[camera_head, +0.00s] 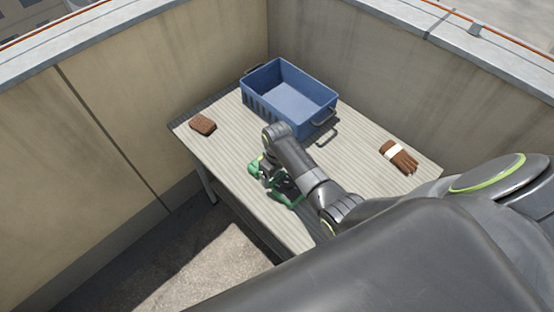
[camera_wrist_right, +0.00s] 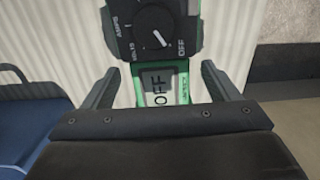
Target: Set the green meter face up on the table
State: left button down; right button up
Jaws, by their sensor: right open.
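The green meter (camera_head: 286,200) is near the front edge of the table (camera_head: 228,150), partly hidden by my right arm in the head view. In the right wrist view the meter (camera_wrist_right: 180,71) shows its dark face with a dial, marked OFF, and a light display, with green edges. The face is turned toward the wrist camera. My right gripper (camera_head: 270,179) is over the meter. Its fingers (camera_wrist_right: 160,84) are apart, one on each side of the meter's display end, with gaps visible. Whether the meter rests flat on the table is hard to tell. My left gripper is not in view.
A blue crate (camera_head: 262,104) with metal handles stands at the back of the table. A brown block (camera_head: 203,124) lies at the left end, and brown gloves with a white band (camera_head: 398,157) at the right. Parapet walls enclose the table's back. The table between block and arm is clear.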

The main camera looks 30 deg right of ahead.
aim_at(277, 177)
notch_tip(277, 177, up, 10)
dwell(0.4)
jog(key=shift+s+f, duration=0.1)
jog(key=shift+f, duration=0.05)
dwell(0.3)
